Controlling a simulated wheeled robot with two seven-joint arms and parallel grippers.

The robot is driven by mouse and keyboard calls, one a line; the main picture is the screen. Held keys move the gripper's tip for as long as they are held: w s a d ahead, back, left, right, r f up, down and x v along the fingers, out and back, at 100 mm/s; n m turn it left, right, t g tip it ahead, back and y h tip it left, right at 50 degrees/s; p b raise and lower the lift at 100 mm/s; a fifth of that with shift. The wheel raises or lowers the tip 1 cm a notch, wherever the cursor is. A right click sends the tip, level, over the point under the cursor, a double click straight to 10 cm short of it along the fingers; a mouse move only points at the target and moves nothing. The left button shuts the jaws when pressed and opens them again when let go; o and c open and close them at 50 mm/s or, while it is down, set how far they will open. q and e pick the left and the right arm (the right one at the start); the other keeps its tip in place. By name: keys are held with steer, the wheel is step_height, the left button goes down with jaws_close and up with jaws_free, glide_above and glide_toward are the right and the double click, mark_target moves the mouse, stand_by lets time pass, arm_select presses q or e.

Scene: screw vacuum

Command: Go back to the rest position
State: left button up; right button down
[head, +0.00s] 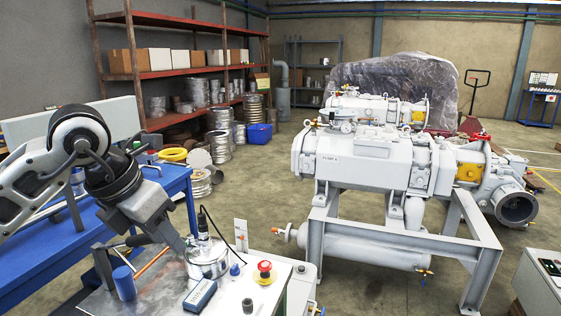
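My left arm reaches in from the left. My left gripper (143,262) points down over the left part of a small metal-topped work table (240,296). Its grey fingers look spread apart, with nothing visible held between them. A shiny steel canister (207,262) with a dark fitting on top stands just right of the gripper, apart from it as far as I can see. A blue cylinder (124,283) stands below the gripper. My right gripper is not in view.
A blue handheld device (199,296) and a red emergency button (264,272) are on the work table. A blue bench (50,262) stands at the left. The large grey vacuum pump (365,165) is on a frame at right. Open floor (270,190) lies behind the table.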

arm_select(q)
steer(key=s+d+f+n+g+h+b, duration=0.1)
steer(key=s+d+f+g+h, duration=0.1)
steer(key=s+d+h, duration=0.5)
steer(key=s+d+f+n+g+h+b, duration=0.1)
steer(key=s+d+f+g+h, duration=0.2)
steer(key=d+h, duration=0.65)
steer(key=w+a+f+n+t+y+b, duration=0.15)
steer(key=a+f+n+t+y, duration=0.35)
steer(key=n+t, duration=0.75)
steer(key=w+a+f+n+t+y+b, duration=0.2)
steer(key=f+n+t+y, duration=0.5)
steer(key=n, duration=1.1)
steer(key=s+a+f+n+g+y, duration=0.2)
steer(key=s+f, duration=0.3)
steer(key=f, duration=0.4)
steer(key=s+a+f+n+g+y, duration=0.2)
steer(key=s+f+n+g, duration=0.3)
steer(key=f, duration=0.5)
steer(key=shift+s+a+f, duration=0.3)
steer(key=shift+s+a, duration=0.2)
steer(key=shift+s, duration=0.3)
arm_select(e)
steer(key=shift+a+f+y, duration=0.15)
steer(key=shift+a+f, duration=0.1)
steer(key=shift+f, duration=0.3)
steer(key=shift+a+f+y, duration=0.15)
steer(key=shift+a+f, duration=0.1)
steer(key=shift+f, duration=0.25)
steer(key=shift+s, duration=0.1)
